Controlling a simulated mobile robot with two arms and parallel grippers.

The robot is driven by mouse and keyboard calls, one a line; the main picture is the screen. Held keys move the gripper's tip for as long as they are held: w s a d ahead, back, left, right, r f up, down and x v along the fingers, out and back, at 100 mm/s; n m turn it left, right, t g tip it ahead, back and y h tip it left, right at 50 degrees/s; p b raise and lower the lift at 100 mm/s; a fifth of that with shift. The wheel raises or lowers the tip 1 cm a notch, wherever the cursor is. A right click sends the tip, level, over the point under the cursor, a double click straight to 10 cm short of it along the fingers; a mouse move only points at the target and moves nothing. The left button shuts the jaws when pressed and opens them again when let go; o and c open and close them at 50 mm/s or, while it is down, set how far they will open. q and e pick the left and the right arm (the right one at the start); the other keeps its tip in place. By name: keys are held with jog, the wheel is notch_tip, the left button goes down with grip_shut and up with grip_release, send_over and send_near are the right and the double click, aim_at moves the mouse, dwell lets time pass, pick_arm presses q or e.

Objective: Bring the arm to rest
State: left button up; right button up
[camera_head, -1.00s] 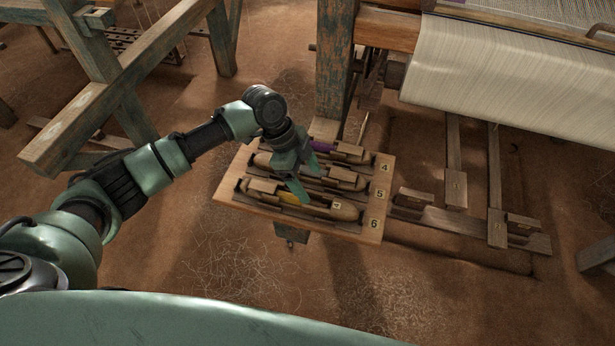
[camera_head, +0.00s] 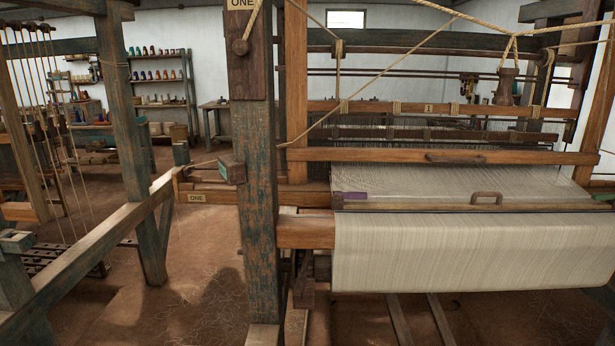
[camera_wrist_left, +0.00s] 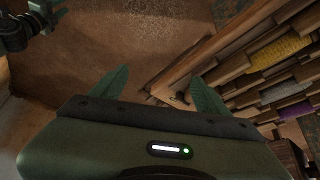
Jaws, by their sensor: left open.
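My left gripper (camera_wrist_left: 158,76) shows in the left wrist view, its two green fingers spread wide apart with nothing between them. Bare earthen floor shows past the left finger. The wooden shuttle tray (camera_wrist_left: 186,77) lies to the right, beside and beyond the right finger. Neither arm shows in the head view. I cannot make out my right gripper.
The head view shows the loom with its white cloth roll (camera_head: 470,252) at the right. A worn wooden post (camera_head: 252,200) stands in the middle, and a slanting beam (camera_head: 95,255) is at the left. Floor between them (camera_head: 195,300) is open. Shelves (camera_head: 160,88) stand at the back.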

pick_arm(q)
jog(key=s+a+r+n+t+y, duration=0.15)
jog(key=s+a+n+y, duration=0.35)
jog(key=s+a+n, duration=0.8)
notch_tip(320, 180, down, 25)
jog(key=a+m+g, duration=0.1)
jog(key=m, duration=0.2)
jog(key=s+a+f+g, duration=0.1)
jog(key=s+a+f, duration=0.2)
jog(key=s+f, duration=1.4)
jog(key=shift+s, duration=0.2)
